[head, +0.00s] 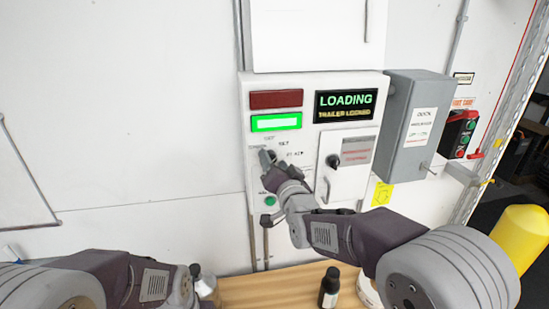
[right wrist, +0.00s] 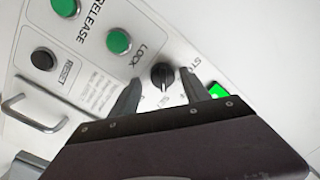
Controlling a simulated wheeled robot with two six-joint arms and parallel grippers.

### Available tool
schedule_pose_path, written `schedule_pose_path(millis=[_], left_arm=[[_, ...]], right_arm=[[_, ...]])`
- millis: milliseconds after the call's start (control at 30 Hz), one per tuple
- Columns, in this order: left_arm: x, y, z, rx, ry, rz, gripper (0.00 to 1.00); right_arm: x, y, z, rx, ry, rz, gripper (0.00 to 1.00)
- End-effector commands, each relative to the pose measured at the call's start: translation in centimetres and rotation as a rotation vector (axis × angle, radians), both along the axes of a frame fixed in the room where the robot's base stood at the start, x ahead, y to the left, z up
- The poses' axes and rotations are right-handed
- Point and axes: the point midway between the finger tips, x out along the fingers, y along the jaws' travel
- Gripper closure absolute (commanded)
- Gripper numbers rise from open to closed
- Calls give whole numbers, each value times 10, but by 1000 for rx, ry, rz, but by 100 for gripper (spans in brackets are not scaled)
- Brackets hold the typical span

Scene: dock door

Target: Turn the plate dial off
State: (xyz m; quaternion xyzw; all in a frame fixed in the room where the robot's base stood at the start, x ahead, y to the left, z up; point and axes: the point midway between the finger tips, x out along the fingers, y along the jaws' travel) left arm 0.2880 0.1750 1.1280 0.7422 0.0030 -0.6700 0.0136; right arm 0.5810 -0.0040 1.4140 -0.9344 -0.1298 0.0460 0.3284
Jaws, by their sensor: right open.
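The plate dial (right wrist: 162,75) is a small black knob on the pale control panel (head: 315,100). In the right wrist view it sits between the two fingers of my right gripper (right wrist: 160,84), which is open with a finger on either side. A light mark on the knob points toward the bottom of that view; the partly hidden lettering around it is hard to read. In the head view my right gripper (head: 270,165) reaches the panel's left part and hides much of the knob. My left arm shows at lower left, but its fingers are not visible.
Near the dial are green LOCK and RELEASE buttons (right wrist: 118,41) and a black RESET button (right wrist: 44,59). A display (head: 346,104) reads LOADING. A grey box (head: 410,125) stands right of the panel. A wooden shelf (head: 270,288) below holds a dark bottle (head: 329,287).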

Motion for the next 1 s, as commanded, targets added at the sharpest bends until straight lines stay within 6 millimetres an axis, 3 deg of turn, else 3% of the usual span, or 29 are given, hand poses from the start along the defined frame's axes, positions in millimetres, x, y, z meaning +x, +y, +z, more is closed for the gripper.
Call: schedule_pose_path(millis=[200, 400, 767, 1000], left_arm=[[0, 0, -1, 0, 0, 0, 45], [0, 0, 0, 0, 0, 0, 45], [0, 0, -5, 0, 0, 0, 45], [0, 0, -15, 0, 0, 0, 45]], right_arm=[[0, 0, -1, 0, -1, 1, 45], [0, 0, 0, 0, -1, 1, 100], [0, 0, 0, -43, -12, 0, 100], [0, 0, 1, -199, -47, 0, 100]])
